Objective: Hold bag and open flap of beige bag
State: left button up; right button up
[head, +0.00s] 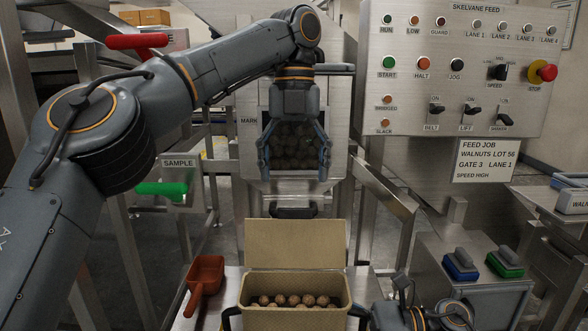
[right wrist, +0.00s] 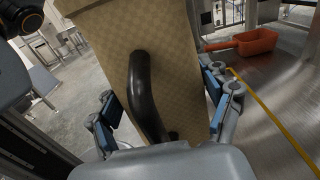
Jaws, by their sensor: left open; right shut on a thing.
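The beige bag (head: 295,320) stands at the bottom middle of the head view, with several walnuts (head: 293,300) inside. Its flap (head: 295,245) stands raised at the back, so the top is open. My left gripper (head: 294,168) is open and empty, fingers pointing down, above and behind the flap. My right gripper is shut on the bag; in the right wrist view its blue-padded fingers (right wrist: 165,110) lie on either side of the beige bag (right wrist: 115,40). A black handle (right wrist: 142,95) curves between them. The bag's lower part is cut off in the head view.
A red scoop (head: 205,280) lies left of the bag. A windowed steel hopper (head: 335,190) is behind my left gripper. A control panel (head: 455,110) with switches is at the upper right. A green-handled sample lever (head: 162,189) is at left.

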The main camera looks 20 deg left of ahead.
pick_arm(q)
jog(key=shift+s+d, duration=0.15)
jog(key=shift+s, duration=0.15)
jog(key=c, duration=0.7)
jog(key=shift+t+y, duration=0.7)
jog(key=shift+t, duration=0.1)
jog(key=s, duration=0.1)
jog(key=s+d+r, duration=0.1)
jog(key=s, duration=0.1)
jog(key=shift+s+d+r, duration=0.2)
jog(key=shift+s+d, duration=0.1)
grip_shut()
jog(key=s+d+r+t, duration=0.2)
jog(key=s+r+t, duration=0.2)
jog(key=s+t, duration=0.3)
send_near(295, 214)
notch_tip(295, 214, down, 4)
jog(key=w, duration=0.2)
jog(key=shift+w+f+y, duration=0.3)
jog(key=shift+f+y, duration=0.05)
jog(key=shift+y, duration=0.05)
jog(key=shift+w+a+f, duration=0.15)
jog(key=shift+w+f, duration=0.1)
jog(key=shift+w, duration=0.35)
